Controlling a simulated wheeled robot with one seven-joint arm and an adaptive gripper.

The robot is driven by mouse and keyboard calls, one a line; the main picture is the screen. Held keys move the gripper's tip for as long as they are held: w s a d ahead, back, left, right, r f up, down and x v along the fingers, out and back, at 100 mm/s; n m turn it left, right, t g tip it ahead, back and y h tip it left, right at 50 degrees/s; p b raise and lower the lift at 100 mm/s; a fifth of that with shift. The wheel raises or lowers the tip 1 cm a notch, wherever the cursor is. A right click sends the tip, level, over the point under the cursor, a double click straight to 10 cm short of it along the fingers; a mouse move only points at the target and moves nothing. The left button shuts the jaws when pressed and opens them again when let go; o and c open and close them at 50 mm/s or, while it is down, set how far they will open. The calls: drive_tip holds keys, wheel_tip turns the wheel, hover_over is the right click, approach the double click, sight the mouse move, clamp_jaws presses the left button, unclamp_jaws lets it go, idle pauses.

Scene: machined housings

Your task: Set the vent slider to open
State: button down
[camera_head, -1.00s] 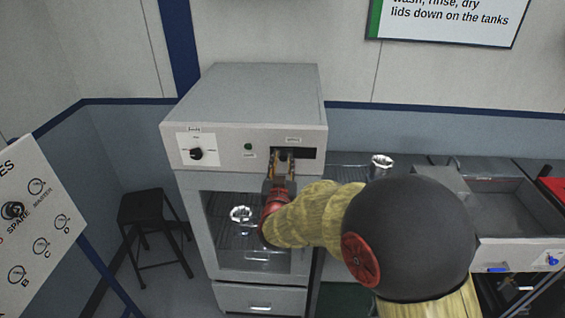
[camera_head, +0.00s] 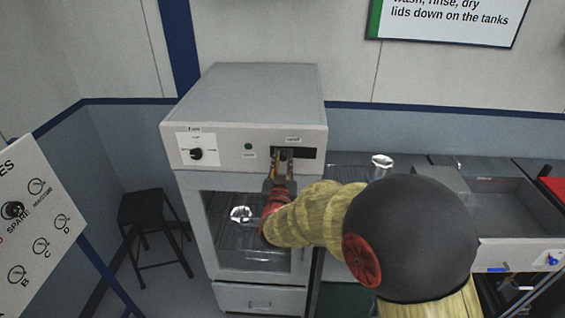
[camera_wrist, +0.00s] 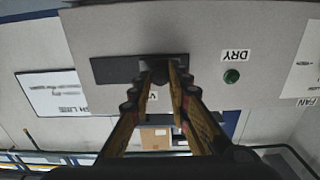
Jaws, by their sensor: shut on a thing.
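The vent slider's dark slot (camera_head: 308,153) is on the upper right of the grey cabinet's front panel in the head view. It also shows in the wrist view (camera_wrist: 112,69), where the picture is upside down. My gripper (camera_head: 282,157) is at the left end of the slot in the head view. In the wrist view its two fingers (camera_wrist: 160,76) are closed in on the small dark slider knob (camera_wrist: 160,70), one on each side. The fingers hide much of the knob. The bare slot lies to the knob's right in the head view.
The same panel bears a black rotary knob (camera_head: 196,154) and a green button (camera_head: 248,146). Below is a glass door (camera_head: 235,235). A black stool (camera_head: 150,208) stands left, and a bench with a grey basin (camera_head: 505,195) right.

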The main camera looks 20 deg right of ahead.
sight(306, 152)
drive_tip(key=d+b, duration=0.1)
drive_tip(key=d, duration=0.1)
drive_tip(key=s+d+b, duration=0.1)
drive_tip(key=d, duration=0.1)
drive_tip(key=s+d+b, duration=0.1)
drive_tip(key=d, duration=0.1)
drive_tip(key=shift+d+b, duration=0.3)
drive_tip(key=c, duration=1.7)
unclamp_jaws()
drive_tip(key=shift+d, duration=0.1)
drive_tip(key=shift+s, duration=0.1)
drive_tip(key=v, duration=1.2)
